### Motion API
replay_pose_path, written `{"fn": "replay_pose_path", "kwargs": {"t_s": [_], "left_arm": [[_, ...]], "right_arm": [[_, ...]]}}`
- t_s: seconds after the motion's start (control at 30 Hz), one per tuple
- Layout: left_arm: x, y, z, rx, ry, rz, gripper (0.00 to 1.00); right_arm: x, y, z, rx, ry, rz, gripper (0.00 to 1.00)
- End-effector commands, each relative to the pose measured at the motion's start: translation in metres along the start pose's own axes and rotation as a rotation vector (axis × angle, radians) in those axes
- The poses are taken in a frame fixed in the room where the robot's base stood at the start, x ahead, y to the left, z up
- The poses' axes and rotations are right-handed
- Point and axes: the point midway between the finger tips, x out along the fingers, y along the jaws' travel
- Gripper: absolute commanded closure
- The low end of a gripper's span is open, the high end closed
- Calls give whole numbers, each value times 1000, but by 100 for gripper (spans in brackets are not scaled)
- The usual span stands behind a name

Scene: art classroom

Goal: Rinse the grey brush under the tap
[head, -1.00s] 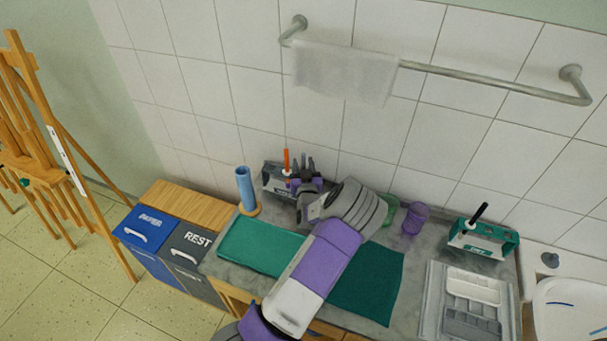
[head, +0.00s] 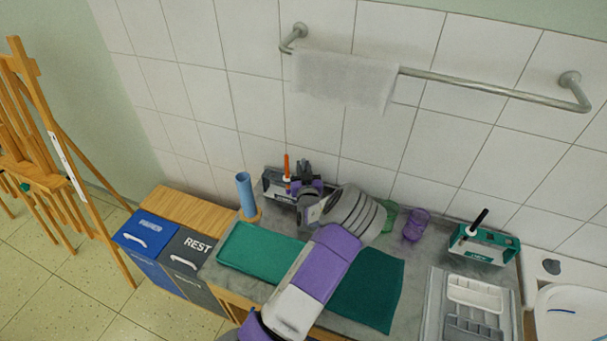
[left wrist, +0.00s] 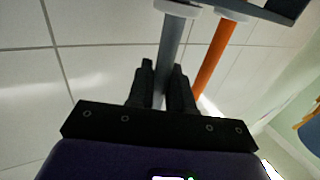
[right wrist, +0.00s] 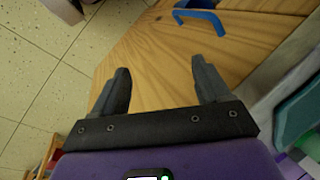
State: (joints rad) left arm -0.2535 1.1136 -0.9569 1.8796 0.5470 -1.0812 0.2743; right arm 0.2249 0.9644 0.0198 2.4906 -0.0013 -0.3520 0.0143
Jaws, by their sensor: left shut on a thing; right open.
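The grey brush (left wrist: 170,55) shows in the left wrist view as a grey handle between my left fingers (left wrist: 162,88). My left gripper (head: 304,168) is shut on it at the grey brush holder (head: 275,183) by the wall. The brush's far end meets a white collar at the holder, so its bristles are hidden. In the head view my gripper mostly covers this brush. An orange brush (head: 287,168) stands right beside it; its handle also shows in the left wrist view (left wrist: 213,62). My right gripper (right wrist: 160,88) is open and empty in front of wooden cabinet fronts. No tap is clearly visible.
A blue cylinder (head: 245,195) stands left of the holder. Green (head: 389,216) and purple (head: 415,226) cups stand right of my left wrist. A green holder (head: 485,250) with a black-handled brush and a grey tray (head: 434,300) lie further right, before a white basin (head: 590,301).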

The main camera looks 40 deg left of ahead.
Motion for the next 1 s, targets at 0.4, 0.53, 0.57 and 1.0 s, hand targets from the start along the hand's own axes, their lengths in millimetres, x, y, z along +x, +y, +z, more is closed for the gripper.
{"fn": "replay_pose_path", "kwargs": {"t_s": [0.4,0.53,0.57,1.0], "left_arm": [[0,0,-78,-5,3,-1,100],[0,0,-92,-3,1,0,100],[0,0,-94,-2,1,0,100],[0,0,-122,-1,1,0,100]], "right_arm": [[-8,-3,0,0,0,0,24],[-10,-4,0,0,0,0,24],[-10,-4,0,0,0,0,24],[-26,-10,1,0,0,0,24]]}}
